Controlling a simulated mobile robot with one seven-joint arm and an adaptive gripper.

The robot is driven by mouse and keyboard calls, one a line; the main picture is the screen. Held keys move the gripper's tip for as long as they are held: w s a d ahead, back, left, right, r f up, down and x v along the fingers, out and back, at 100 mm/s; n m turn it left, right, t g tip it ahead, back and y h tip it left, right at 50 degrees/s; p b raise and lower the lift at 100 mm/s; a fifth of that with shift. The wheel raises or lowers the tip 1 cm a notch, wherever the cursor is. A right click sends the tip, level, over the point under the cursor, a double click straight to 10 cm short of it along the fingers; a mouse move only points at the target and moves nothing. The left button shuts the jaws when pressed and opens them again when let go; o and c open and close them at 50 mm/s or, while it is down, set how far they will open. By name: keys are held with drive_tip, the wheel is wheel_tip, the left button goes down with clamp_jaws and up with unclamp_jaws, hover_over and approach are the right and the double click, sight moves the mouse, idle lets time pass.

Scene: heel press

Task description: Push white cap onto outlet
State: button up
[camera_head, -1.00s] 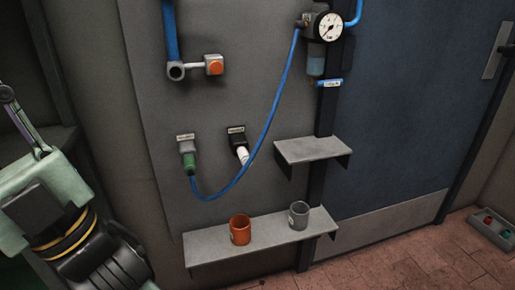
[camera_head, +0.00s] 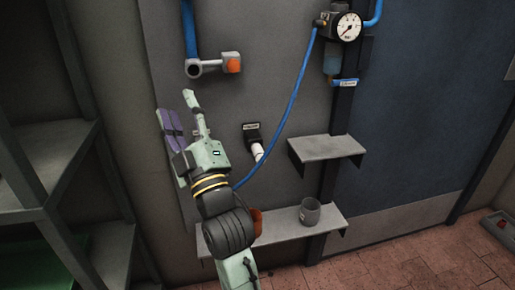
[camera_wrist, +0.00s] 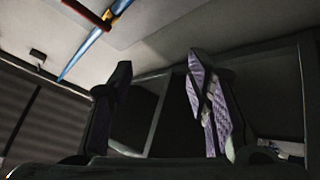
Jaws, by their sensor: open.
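The white cap (camera_head: 257,151) sits at the lower end of the black wall outlet (camera_head: 252,134), under its small label. I cannot tell from here how far on it is. My gripper (camera_head: 178,108) is up in front of the grey panel, left of and a little higher than the cap in the picture, with its fingers pointing up. It is open and empty. In the wrist view my gripper (camera_wrist: 155,80) shows two fingers spread apart with nothing between them. The cap and outlet cannot be made out there. My arm hides the second outlet with the green connector.
A small shelf (camera_head: 330,150) juts out right of the cap. A lower shelf (camera_head: 318,228) holds a grey cup (camera_head: 309,211) and an orange cup (camera_head: 257,222), mostly hidden by my arm. A blue hose (camera_head: 292,103) hangs just right of the outlet. A lever valve (camera_head: 231,64) is above.

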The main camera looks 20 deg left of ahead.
drive_tip(key=w+d+f+n+h, duration=0.1)
drive_tip(key=w+d+f+h, duration=0.4)
drive_tip(key=w+f, duration=0.3)
drive_tip(key=n+h+p, duration=0.2)
drive_tip(key=n+h, duration=0.1)
drive_tip(key=h, duration=0.2)
approach(258, 152)
drive_tip(key=w, duration=0.2)
drive_tip(key=w+f, duration=0.1)
drive_tip(key=shift+a+f+g, duration=0.1)
drive_tip(key=shift+a+g, duration=0.3)
drive_tip(key=shift+w+a, duration=0.1)
drive_tip(key=shift+w, duration=0.05)
drive_tip(key=shift+w+a, duration=0.35)
drive_tip(key=shift+w, duration=0.15)
drive_tip(key=shift+x, duration=3.8)
drive_tip(key=shift+b, duration=0.35)
clamp_jaws()
